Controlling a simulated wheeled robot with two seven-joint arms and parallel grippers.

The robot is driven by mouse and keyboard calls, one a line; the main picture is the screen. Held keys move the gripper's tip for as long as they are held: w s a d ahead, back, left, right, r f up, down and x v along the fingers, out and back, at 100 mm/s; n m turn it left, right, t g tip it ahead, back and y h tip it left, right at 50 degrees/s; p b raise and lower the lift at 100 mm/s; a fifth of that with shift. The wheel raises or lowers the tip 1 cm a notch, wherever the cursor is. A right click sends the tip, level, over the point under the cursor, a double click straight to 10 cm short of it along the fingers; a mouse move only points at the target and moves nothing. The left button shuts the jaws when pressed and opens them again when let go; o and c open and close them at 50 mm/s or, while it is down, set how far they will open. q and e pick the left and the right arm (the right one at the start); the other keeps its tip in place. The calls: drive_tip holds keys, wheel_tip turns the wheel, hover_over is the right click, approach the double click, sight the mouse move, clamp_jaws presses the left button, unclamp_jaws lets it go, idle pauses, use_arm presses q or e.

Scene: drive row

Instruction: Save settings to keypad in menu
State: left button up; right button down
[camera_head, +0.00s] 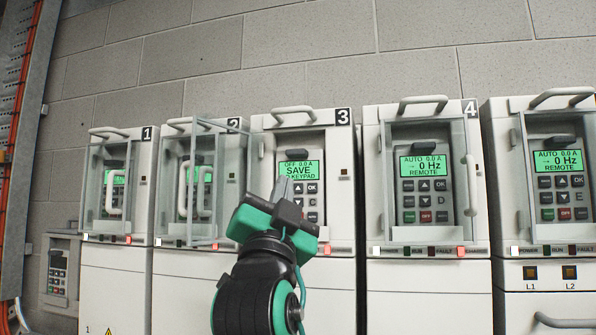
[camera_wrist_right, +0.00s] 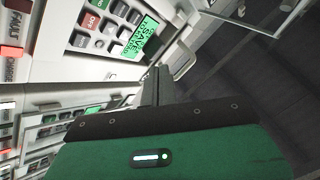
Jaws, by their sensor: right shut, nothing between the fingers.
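The keypad of drive 3 (camera_head: 313,187) is in the middle of the head view, with no glass in front of its buttons. Its green screen (camera_head: 298,170) reads "OFF 0.0 A", "SAVE" and a line ending in "KEYPAD", partly covered by my gripper. The same screen shows in the right wrist view (camera_wrist_right: 138,38). My right gripper (camera_head: 283,186) is shut and empty, its fingertips in front of the lower left of the screen and the left button column. I cannot tell whether it touches the keypad. My left gripper is not in view.
Drive 1 (camera_head: 110,131), drive 4 (camera_head: 420,113) and the drive at the far right (camera_head: 500,115) have glazed covers with handles. Conduit and orange cables (camera_head: 22,120) run along the left.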

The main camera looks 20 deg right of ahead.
sight(309, 193)
drive_tip(key=s+n+y+p, duration=0.1)
drive_tip(key=n+p, duration=0.5)
drive_tip(key=n, duration=0.1)
drive_tip(key=s+n+p, duration=0.2)
drive_tip(key=n+p, duration=0.4)
drive_tip(key=n, duration=0.1)
drive_tip(key=s+n+t+y+p, duration=0.1)
drive_tip(key=s+n+p, duration=0.1)
drive_tip(key=n+p, duration=0.3)
drive_tip(key=shift+d+n+y+p, duration=0.1)
drive_tip(key=shift+n+y+p, duration=0.25)
drive_tip(key=shift+n, duration=0.55)
drive_tip(key=shift+w, duration=0.15)
drive_tip(key=w+d, duration=0.1)
drive_tip(key=w, duration=0.1)
drive_tip(key=w+d, duration=0.3)
drive_tip(key=w, duration=0.1)
drive_tip(key=shift+w+d, duration=0.15)
drive_tip(key=shift+d, duration=0.1)
drive_tip(key=shift+w+d, duration=0.25)
drive_tip(key=shift+w, duration=0.2)
drive_tip(key=shift+w+d+b, duration=0.1)
drive_tip(key=shift+w+b, duration=0.05)
drive_tip(key=shift+b, duration=0.15)
